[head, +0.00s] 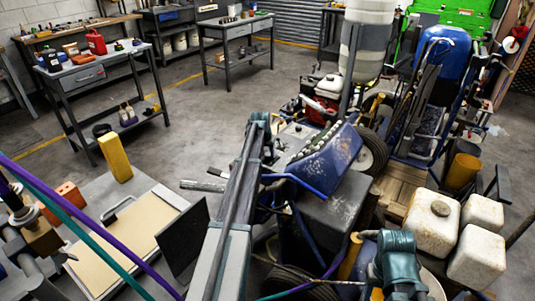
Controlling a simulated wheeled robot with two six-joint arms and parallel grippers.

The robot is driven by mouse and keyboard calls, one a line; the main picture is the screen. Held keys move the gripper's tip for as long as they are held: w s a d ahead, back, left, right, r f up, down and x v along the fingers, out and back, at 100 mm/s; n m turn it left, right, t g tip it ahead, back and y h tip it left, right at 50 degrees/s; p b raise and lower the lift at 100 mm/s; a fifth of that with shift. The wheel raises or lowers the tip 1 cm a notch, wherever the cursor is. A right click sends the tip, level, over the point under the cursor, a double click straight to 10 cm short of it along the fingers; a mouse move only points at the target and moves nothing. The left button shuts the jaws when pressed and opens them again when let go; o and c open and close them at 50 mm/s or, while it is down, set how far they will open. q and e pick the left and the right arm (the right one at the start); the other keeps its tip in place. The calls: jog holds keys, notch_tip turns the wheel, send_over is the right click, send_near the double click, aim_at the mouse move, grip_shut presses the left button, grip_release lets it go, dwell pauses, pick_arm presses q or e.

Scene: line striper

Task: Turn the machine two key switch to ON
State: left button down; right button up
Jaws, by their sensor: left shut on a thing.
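The line striper (342,160) stands right of centre, with a worn blue panel and a row of small round knobs along its top edge. My left arm reaches up from the bottom centre to the machine's left side. My left gripper (264,123) is at the near-left edge of the panel area and is shut on a small part there. That part, which I take to be the key switch, is hidden behind the arm, so its position cannot be read.
Dirty white containers (433,219) stand at the lower right. A blue tank (444,55) and a pale tank (366,50) rise behind the machine. A bench (85,78) with a red can stands at the left. A yellow block (114,158) is on the near-left table. Floor is clear behind it.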

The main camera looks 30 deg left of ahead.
pick_arm(q)
jog(key=m, duration=0.2)
jog(key=m+h, duration=0.1)
jog(key=m, duration=0.1)
jog(key=m+h, duration=0.1)
jog(key=m, duration=0.1)
jog(key=shift+w+a, duration=0.1)
jog(key=shift+a, duration=0.25)
jog(key=shift+a+m+g+h, duration=0.15)
jog(key=shift+m+h, duration=0.3)
jog(key=shift+m, duration=0.75)
jog(key=shift+d+m+g+h, duration=0.1)
jog(key=shift+m+g+h, duration=0.25)
jog(key=shift+m, duration=0.85)
jog(key=shift+h, duration=0.3)
jog(key=shift+c, duration=2.2)
grip_release()
jog(key=shift+r, duration=0.1)
jog(key=p+v, duration=1.2)
jog(key=v, duration=0.1)
jog(key=shift+r+p, duration=0.3)
jog(key=shift+p, duration=0.1)
